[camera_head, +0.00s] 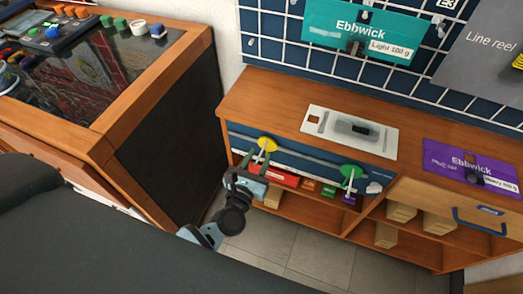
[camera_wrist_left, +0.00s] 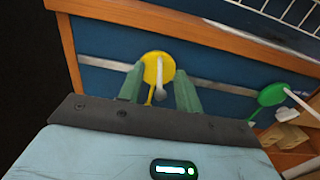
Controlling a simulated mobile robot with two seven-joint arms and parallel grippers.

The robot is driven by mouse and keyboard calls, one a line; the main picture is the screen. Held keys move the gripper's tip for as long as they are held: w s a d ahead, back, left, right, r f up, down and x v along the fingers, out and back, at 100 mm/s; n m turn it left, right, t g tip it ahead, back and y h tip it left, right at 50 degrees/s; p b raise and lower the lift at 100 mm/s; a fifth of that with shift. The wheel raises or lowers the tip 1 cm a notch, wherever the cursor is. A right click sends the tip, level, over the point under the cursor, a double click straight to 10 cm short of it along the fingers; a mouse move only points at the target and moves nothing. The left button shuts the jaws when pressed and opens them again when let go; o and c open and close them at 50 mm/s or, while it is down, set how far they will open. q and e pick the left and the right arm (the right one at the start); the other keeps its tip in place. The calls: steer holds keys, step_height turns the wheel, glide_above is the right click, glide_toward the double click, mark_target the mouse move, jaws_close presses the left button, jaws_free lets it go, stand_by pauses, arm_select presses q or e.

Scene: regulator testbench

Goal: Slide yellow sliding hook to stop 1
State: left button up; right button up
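The yellow sliding hook (camera_head: 267,144) is a round yellow disc with a pale peg, on a grey rail (camera_head: 310,160) across a blue panel at the bench front. It sits near the rail's left end. In the left wrist view the yellow hook (camera_wrist_left: 159,68) shows between and beyond my fingertips. My left gripper (camera_head: 256,160) is open, its two green fingers on either side of the hook's peg with visible gaps; the left wrist view also shows the gripper (camera_wrist_left: 160,92). I cannot tell whether a finger touches the disc. No stop marked 1 is readable. My right gripper is not in view.
A green sliding hook (camera_head: 353,171) sits further right on the rail. Red, orange, green and purple labels (camera_head: 310,185) lie below the rail. A wooden drawer (camera_head: 450,215) with a blue handle is at right. A dark-sided wooden cabinet (camera_head: 165,125) stands at left.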

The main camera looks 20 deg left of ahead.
arm_select(q)
steer(key=shift+w, duration=1.4)
steer(key=shift+c, duration=0.2)
jaws_close()
